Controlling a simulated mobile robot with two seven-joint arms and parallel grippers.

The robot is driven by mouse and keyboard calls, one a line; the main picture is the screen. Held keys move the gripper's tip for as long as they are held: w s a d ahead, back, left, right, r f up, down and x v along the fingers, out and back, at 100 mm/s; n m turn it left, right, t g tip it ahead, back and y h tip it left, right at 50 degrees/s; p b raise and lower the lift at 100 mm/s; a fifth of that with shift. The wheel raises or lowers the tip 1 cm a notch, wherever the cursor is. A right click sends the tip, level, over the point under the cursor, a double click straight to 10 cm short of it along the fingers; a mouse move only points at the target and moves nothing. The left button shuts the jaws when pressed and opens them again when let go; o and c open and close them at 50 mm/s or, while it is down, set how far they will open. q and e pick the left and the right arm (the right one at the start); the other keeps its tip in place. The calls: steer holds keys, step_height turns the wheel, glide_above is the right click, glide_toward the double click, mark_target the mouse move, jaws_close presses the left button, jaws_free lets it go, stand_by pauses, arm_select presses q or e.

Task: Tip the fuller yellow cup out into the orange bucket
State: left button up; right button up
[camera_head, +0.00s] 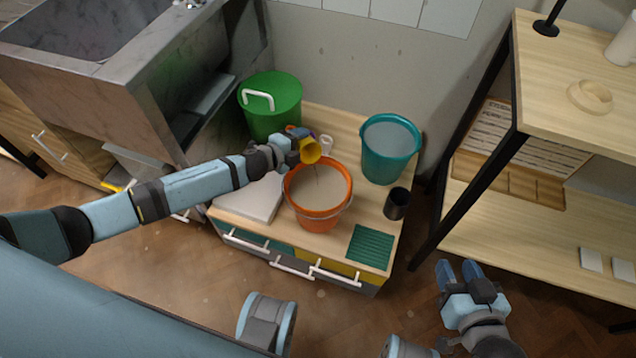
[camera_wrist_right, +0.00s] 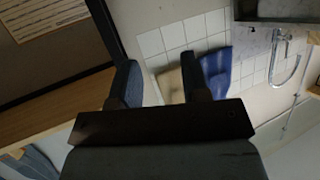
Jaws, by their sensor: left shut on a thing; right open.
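The yellow cup (camera_head: 310,153) is tilted over the back rim of the orange bucket (camera_head: 318,217), its mouth towards the bucket. A thin dark streak runs down from the cup into the bucket, whose inside looks greyish. My left gripper (camera_head: 298,139) is shut on the cup. No second yellow cup can be made out. My right gripper (camera_head: 459,270) is open and empty, off the right front of the low cabinet; its fingers also show in the right wrist view (camera_wrist_right: 166,85), with nothing between them.
On the cabinet top (camera_head: 345,238) stand a green bucket (camera_head: 272,110), a teal bucket (camera_head: 388,155), a small white item (camera_head: 326,146), a dark cup (camera_head: 397,204), a green ribbed mat (camera_head: 370,247) and a pale slab (camera_head: 249,197). A wooden shelf unit (camera_head: 570,110) stands right, a sink (camera_head: 130,70) left.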

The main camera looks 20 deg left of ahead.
arm_select(q)
steer(key=shift+f, duration=0.1)
steer(key=shift+s+d+b, duration=0.1)
steer(key=shift+b, duration=0.35)
steer(key=shift+f, duration=0.15)
steer(key=shift+s+d+m+b, duration=0.2)
steer(key=shift+m+b, duration=0.1)
steer(key=shift+b, duration=0.3)
steer(key=shift+f+t, duration=0.1)
steer(key=shift+t, duration=0.2)
steer(key=shift+s+d+f+m+y+b, duration=0.1)
steer(key=shift+s+d+m+y+b, duration=0.2)
steer(key=shift+b, duration=0.55)
steer(key=shift+s+d, duration=0.1)
arm_select(e)
steer(key=w+a+r+t+y, duration=0.1)
steer(key=a+r+t+y, duration=0.1)
steer(key=r, duration=0.5)
steer(key=shift+w+a+r+t+y, duration=0.15)
steer(key=shift+w+a+t+y, duration=0.25)
steer(key=shift+a+t, duration=0.4)
